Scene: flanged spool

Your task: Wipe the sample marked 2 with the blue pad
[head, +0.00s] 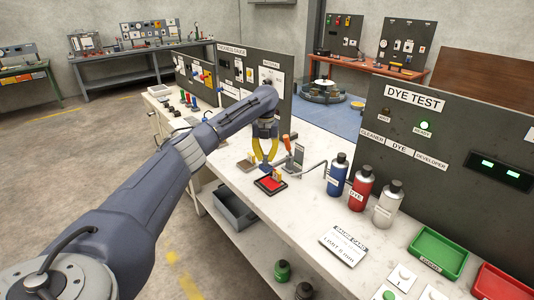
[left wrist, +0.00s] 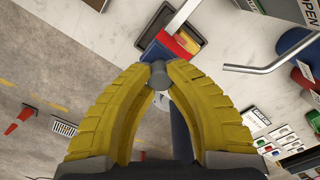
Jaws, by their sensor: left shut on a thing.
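My left gripper (head: 266,165) reaches down over the bench with its yellow fingers closed. In the left wrist view the fingertips (left wrist: 158,76) meet on a round grey knob, with a blue pad (left wrist: 151,52) just beyond it. A red patch shows beside the blue. In the head view the fingers hide most of the held thing, just behind a black tray with a red surface (head: 270,184). White sample tiles (head: 402,277) lie at the front right, far from the gripper; I cannot read a 2 on them. My right gripper is not in view.
Blue (head: 338,174), red (head: 361,184) and white (head: 387,205) bottles stand right of the gripper, near a bent metal rod (head: 309,171). An orange-handled tool (head: 287,144) stands close behind it. A green tray (head: 438,254) and printed card (head: 344,244) lie to the right.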

